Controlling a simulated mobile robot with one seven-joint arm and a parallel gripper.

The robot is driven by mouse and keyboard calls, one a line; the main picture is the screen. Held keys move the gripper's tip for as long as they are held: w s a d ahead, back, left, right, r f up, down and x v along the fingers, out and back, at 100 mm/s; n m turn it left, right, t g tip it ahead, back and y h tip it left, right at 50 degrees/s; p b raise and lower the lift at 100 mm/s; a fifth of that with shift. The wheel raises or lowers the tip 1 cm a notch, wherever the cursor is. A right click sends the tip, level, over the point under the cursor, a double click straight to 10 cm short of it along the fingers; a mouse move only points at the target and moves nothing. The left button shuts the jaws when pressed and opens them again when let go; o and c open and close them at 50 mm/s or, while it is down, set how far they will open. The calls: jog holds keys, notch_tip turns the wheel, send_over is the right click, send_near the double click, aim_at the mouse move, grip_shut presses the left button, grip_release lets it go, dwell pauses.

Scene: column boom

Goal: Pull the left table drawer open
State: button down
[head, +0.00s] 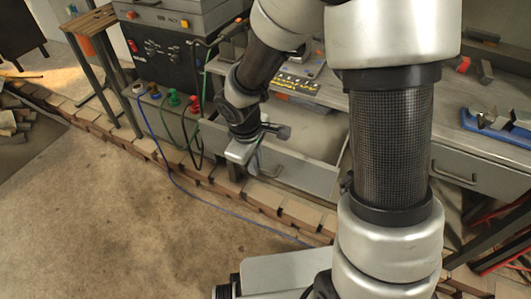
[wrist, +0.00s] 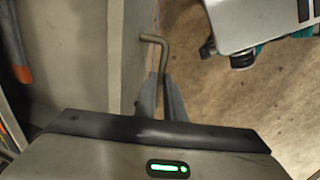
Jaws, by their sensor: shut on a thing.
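The left table drawer (head: 295,170) stands pulled out from under the workbench, with its light inside showing behind the front panel. Its bent metal handle (wrist: 153,39) shows in the wrist view, beside the edge of the drawer front (wrist: 139,50). My gripper (head: 254,160) is at the drawer front, left of its middle, in the head view. In the wrist view its two fingers (wrist: 161,82) are shut on the handle bar, with the bent end sticking out beyond the tips.
A closed right drawer (head: 455,173) with a bar handle sits beyond my arm. A dark control unit (head: 160,55) with coloured plugs and hanging cables stands left of the drawer. A blue cable (head: 190,190) runs over the floor. The concrete floor (head: 90,220) is clear at left.

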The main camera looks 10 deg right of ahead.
jog(key=s+a+b, duration=0.1)
jog(key=s+a, duration=0.2)
jog(key=s, duration=0.2)
jog(key=shift+s+a, duration=0.2)
jog(key=shift+a, duration=0.05)
jog(key=c, duration=1.8)
grip_release()
jog(key=shift+c, duration=0.2)
jog(key=shift+r, duration=0.1)
notch_tip(320, 180, up, 17)
jog(key=s+a+p, duration=0.1)
jog(key=s+p, duration=0.1)
jog(key=p, duration=0.3)
jog(key=shift+s+a+p, duration=0.35)
jog(key=shift+a, duration=0.05)
